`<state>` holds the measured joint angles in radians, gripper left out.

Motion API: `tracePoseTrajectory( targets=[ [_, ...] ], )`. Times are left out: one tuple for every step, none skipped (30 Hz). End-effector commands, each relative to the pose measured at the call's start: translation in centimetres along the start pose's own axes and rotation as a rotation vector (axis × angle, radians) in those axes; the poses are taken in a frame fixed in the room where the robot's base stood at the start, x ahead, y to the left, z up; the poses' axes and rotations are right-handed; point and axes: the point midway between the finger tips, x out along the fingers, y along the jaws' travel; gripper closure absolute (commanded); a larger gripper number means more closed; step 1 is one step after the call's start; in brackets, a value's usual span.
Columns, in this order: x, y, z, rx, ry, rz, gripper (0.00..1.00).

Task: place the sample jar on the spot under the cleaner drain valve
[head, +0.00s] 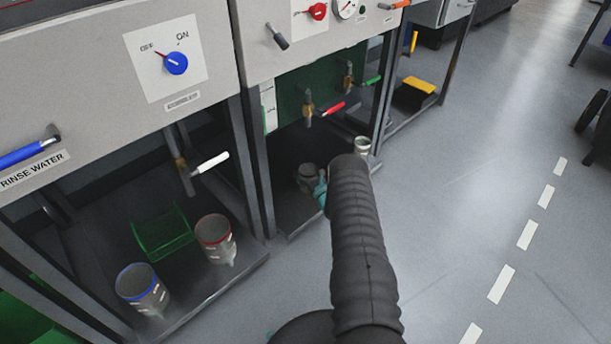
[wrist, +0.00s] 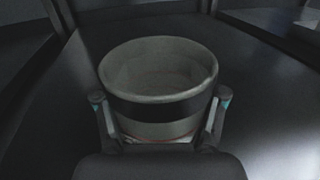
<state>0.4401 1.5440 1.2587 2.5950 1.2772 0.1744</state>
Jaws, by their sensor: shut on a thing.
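The sample jar (wrist: 155,85) is a grey open-topped jar with a black band, and looks empty. My gripper (wrist: 160,115) is shut on it, one finger on each side below the rim. In the head view the jar (head: 307,174) is low in the middle bay, partly hidden by my gripper (head: 320,188) and arm. A brass valve with a red handle (head: 332,108) is above it; another with a green handle (head: 372,82) is farther back. I cannot read which is the cleaner drain. The spot is not visible, nor whether the jar touches the shelf.
Another jar (head: 362,146) stands right of my arm. The left bay holds a blue-rimmed jar (head: 141,288), a red-rimmed jar (head: 216,238), a green rack (head: 162,232) and a white-handled valve (head: 208,164). A frame post (head: 258,165) separates the bays.

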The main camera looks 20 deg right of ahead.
Motion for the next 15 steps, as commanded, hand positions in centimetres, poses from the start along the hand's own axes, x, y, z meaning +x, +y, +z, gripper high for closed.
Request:
tracePoseTrajectory(
  targets=[
    [-0.02,0.01,-0.77,0.000,0.000,0.000,0.65],
    [-0.02,0.00,-0.99,0.000,0.000,0.000,0.65],
    [0.00,-0.01,-1.14,0.000,-0.001,0.000,0.65],
    [0.01,-0.01,-1.15,-0.001,-0.001,0.000,0.65],
    [0.02,-0.01,-1.12,-0.001,-0.001,0.000,0.65],
    [0.02,-0.02,-1.08,-0.001,-0.001,0.000,0.65],
    [0.01,-0.02,-1.08,-0.001,-0.001,0.000,0.65],
    [0.01,-0.01,-1.09,-0.001,-0.001,0.000,0.65],
    [0.00,-0.01,-1.09,0.000,-0.001,0.000,0.65],
    [0.00,-0.01,-1.13,0.000,-0.001,0.000,0.65],
    [0.00,-0.01,-1.20,0.000,-0.001,0.000,0.65],
    [0.00,-0.01,-1.32,0.000,-0.001,0.000,0.65],
    [0.00,-0.01,-1.40,0.000,-0.001,0.000,0.65],
    [0.00,-0.01,-1.46,0.000,-0.001,0.000,0.65],
    [-0.01,-0.01,-1.45,0.000,-0.001,0.000,0.28]
  ],
)
